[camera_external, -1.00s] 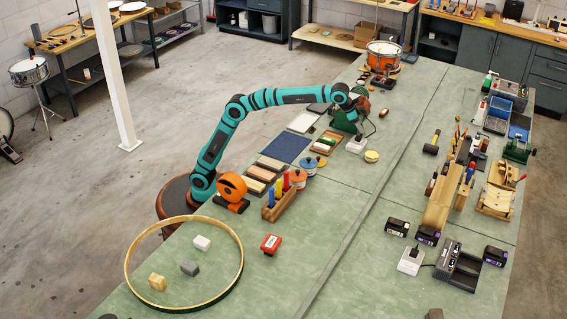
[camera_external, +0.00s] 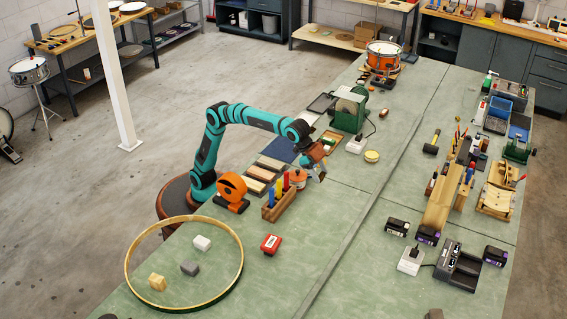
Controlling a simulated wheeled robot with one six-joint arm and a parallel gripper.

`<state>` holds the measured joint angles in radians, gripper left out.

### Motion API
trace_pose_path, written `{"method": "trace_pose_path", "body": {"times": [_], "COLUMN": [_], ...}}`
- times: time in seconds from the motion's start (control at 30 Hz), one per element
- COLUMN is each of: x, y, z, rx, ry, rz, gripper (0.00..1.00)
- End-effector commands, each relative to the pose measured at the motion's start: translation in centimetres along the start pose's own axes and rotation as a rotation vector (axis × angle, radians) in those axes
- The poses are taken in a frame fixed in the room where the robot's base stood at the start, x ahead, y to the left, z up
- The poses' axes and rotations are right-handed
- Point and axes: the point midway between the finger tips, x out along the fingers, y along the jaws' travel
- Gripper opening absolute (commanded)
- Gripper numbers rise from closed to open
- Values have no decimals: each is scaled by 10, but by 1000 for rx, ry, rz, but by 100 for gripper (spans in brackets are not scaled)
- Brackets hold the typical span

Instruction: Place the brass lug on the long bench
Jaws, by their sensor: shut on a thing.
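I cannot tell how far the fingertips are above the bench top.
A block with coloured handles (camera_external: 279,202) and a tape dispenser (camera_external: 231,188) stand left of my gripper. A green grinder (camera_external: 349,110) stands behind it, with a yellow tin (camera_external: 372,156) to the right. The bench is clear toward the front right, past a red box (camera_external: 270,244).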

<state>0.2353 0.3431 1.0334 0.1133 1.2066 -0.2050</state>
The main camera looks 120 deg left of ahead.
Motion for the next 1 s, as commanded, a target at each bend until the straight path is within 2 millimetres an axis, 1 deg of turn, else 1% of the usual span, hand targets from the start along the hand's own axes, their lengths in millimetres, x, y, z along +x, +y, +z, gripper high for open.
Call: {"method": "trace_pose_path", "body": {"times": [0.03,0.07,0.1,0.27,0.3,0.37,0.4,0.47,0.5,0.57,0.6,0.67,0.8,0.97,1.0], "x": [-4,-6,-9,-21,-24,-30,-33,-39,-44,-50,-55,-62,-81,-104,-110], "y": [25,38,54,120,136,160,176,199,214,237,252,274,323,375,388], "z": [5,8,12,31,36,45,51,60,67,78,85,97,126,162,172], "rx": [25,38,56,125,143,169,186,212,230,256,274,300,361,430,448], "ry": [1,1,1,1,1,2,2,2,2,2,2,2,2,2,1], "rz": [17,25,36,81,92,109,120,137,148,165,176,192,232,276,287], "gripper": [30,30,30,30,30,30,30,30,30,30,30,30,30,30,30]}}
